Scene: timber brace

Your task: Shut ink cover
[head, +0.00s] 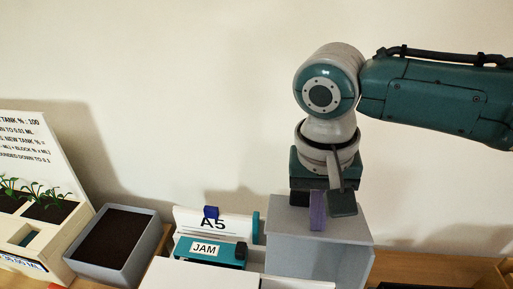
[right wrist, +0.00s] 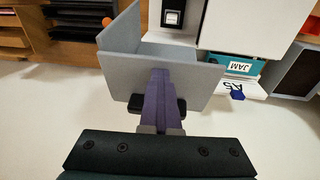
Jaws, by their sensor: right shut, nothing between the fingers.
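A grey box-like part (head: 285,250) stands at the right end of the white machine; I take its grey panel to be the ink cover. In the right wrist view the grey panel (right wrist: 125,70) slopes across the middle, with a side wall beside it and a gap behind. I cannot tell how far open it stands. My right gripper (head: 327,212) is over the top of this part, pointing down, shut and empty. A purple strip (right wrist: 158,95) shows at its fingers, which overlap the panel (right wrist: 157,106); contact is unclear. My left gripper is out of view.
The white machine with a teal JAM label (head: 207,248) and an A5 sign (head: 228,224) is just left. A grey soil tray (head: 151,221) and a white planter (head: 82,243) stand farther left. A plain wall is behind. Shelves (right wrist: 75,45) show in the right wrist view.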

